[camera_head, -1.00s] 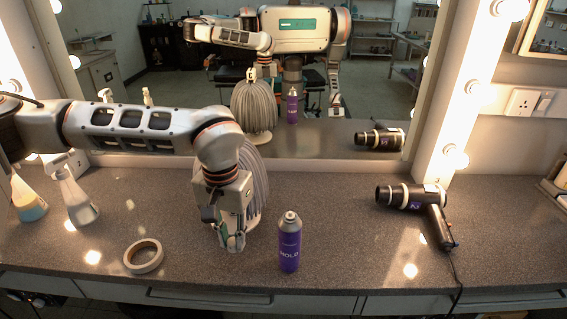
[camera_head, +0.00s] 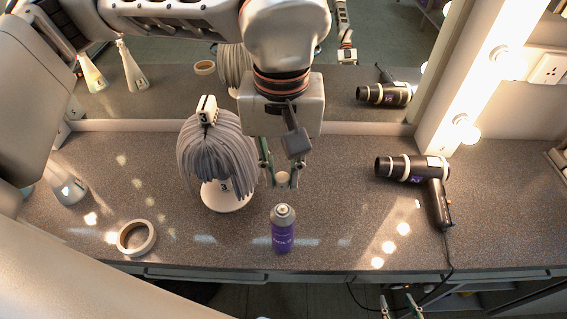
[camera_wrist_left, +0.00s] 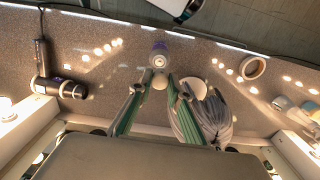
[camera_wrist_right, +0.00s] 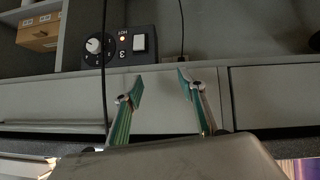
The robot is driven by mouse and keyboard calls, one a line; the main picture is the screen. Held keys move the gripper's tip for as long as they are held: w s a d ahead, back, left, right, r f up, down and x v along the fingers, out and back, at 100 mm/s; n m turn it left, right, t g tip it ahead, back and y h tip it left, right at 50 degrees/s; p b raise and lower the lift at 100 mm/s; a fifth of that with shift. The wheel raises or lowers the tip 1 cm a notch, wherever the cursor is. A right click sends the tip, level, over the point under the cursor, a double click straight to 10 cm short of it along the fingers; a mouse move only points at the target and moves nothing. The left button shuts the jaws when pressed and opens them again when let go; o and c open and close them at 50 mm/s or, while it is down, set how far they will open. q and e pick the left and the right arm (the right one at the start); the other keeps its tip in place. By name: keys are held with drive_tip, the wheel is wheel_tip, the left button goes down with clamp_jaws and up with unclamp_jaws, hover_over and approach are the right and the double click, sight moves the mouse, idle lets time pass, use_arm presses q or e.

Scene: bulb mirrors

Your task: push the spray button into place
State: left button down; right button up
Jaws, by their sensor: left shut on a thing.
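The purple spray can (camera_head: 283,232) marked "HOLD" stands upright on the counter, with its bare grey metal top showing. My left gripper (camera_head: 281,181) is shut on a small round cream piece, seemingly the spray button (camera_head: 283,180), and holds it above and just behind the can in the head view. In the left wrist view the button (camera_wrist_left: 160,82) sits between the fingertips, close to the can (camera_wrist_left: 158,60) but seemingly apart from it. My right gripper (camera_head: 402,306) is at the bottom edge of the head view; its fingers (camera_wrist_right: 160,88) are apart and empty.
A grey wig on a white stand (camera_head: 226,200) is just left of the left gripper. A dial box (camera_wrist_right: 120,45) faces the right gripper.

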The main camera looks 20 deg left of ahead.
sight(282, 207)
use_arm(q)
drive_tip(key=shift+w+f+b, duration=0.1)
drive_tip(key=shift+f+b, duration=0.15)
drive_tip(key=shift+b, duration=0.25)
drive_tip(key=shift+f+b, duration=0.6)
drive_tip(key=shift+f, duration=0.1)
drive_tip(key=shift+f+b, duration=0.35)
drive_tip(key=shift+f, duration=0.05)
use_arm(e)
drive_tip(key=shift+w+a+t+y, duration=0.3)
drive_tip(key=shift+w+a, duration=0.35)
drive_tip(key=shift+w, duration=0.35)
use_arm(q)
drive_tip(key=shift+f+b, duration=0.65)
drive_tip(key=shift+f, duration=0.1)
use_arm(e)
drive_tip(key=shift+a+f, duration=0.35)
drive_tip(key=shift+a, duration=0.15)
use_arm(q)
drive_tip(key=shift+f+b, duration=0.5)
drive_tip(key=shift+f, duration=0.35)
use_arm(e)
drive_tip(key=shift+s+d+f, duration=0.1)
drive_tip(key=shift+f, duration=0.45)
drive_tip(key=shift+s+d+f, duration=0.1)
drive_tip(key=shift+f, duration=0.4)
